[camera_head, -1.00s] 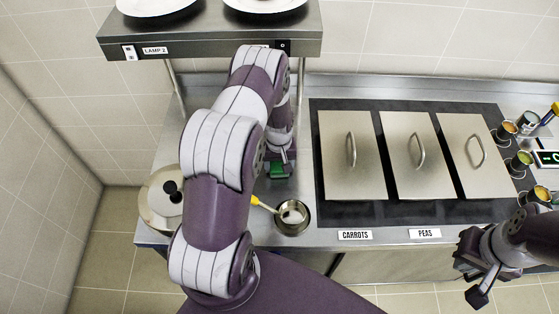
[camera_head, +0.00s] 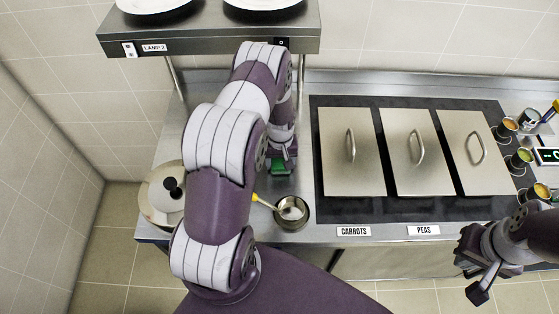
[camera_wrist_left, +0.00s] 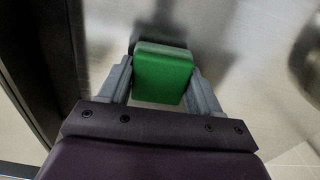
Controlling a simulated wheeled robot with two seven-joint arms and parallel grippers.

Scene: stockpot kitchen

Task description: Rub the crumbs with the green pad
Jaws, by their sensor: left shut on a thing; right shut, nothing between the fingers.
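The green pad (camera_head: 279,168) is in my left gripper (camera_head: 281,160), low at the steel counter between the stockpot side and the hob. In the left wrist view the green pad (camera_wrist_left: 163,76) sits squarely between the two fingers of the left gripper (camera_wrist_left: 162,82), which is shut on it. I cannot tell whether the pad touches the counter. No crumbs can be made out; my left arm covers much of the counter there. My right gripper (camera_head: 472,278) is shut and empty, in front of the counter at the lower right.
A small metal pot (camera_head: 292,212) with a yellow-handled tool stands near the counter's front edge. A lidded pot (camera_head: 160,205) is at the left. Three steel lids (camera_head: 415,150) cover the black panel. A lamp shelf (camera_head: 215,38) with plates overhangs the back. Small cups (camera_head: 520,160) stand at right.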

